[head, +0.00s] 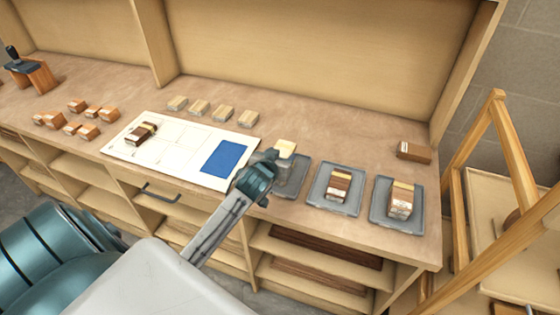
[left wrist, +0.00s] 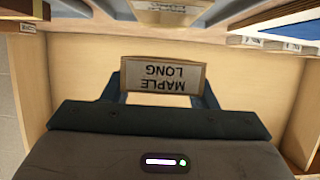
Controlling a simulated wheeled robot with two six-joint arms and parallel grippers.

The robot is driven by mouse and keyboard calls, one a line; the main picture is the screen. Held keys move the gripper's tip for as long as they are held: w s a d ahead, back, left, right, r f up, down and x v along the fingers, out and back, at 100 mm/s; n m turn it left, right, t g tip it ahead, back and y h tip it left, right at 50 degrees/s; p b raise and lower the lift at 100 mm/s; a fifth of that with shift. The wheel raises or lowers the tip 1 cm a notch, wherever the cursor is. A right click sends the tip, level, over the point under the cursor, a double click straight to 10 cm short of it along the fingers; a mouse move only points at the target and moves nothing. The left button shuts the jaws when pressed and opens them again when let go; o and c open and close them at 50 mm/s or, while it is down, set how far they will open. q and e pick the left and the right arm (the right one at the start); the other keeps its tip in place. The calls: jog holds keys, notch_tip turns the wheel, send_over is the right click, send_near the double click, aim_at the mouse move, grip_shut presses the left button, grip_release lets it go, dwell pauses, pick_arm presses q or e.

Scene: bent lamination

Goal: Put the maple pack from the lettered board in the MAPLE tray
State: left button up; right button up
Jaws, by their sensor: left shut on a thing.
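My left gripper (head: 274,157) is shut on a pale maple pack (head: 285,149). My right gripper is not in view.
The middle tray (head: 320,200) and right tray (head: 380,215) each hold a striped pack. Several pale blocks (head: 198,107) stand behind the board, and several orange-brown blocks (head: 76,105) at left. A brown block (head: 413,152) lies at the back right. A wooden frame (head: 480,130) stands at right.

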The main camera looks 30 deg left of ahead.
pick_arm(q)
notch_tip(320, 180, down, 3)
jog(key=shift+f+p, duration=0.2)
jog(key=shift+p, duration=0.45)
jog(key=shift+f, duration=0.2)
jog(key=o, duration=1)
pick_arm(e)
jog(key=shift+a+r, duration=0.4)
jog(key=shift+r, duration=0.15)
pick_arm(q)
jog(key=shift+r, duration=0.1)
jog(key=shift+s+r, duration=0.1)
jog(key=b+v, duration=0.2)
jog(key=v, duration=0.8)
jog(key=shift+s+d+b, duration=0.1)
jog(key=shift+s+b, duration=0.15)
jog(key=shift+b, duration=0.05)
jog(key=shift+s+d+r, duration=0.1)
jog(key=shift+s+r, duration=0.1)
jog(key=shift+s, duration=0.35)
jog(key=shift+s+r, duration=0.1)
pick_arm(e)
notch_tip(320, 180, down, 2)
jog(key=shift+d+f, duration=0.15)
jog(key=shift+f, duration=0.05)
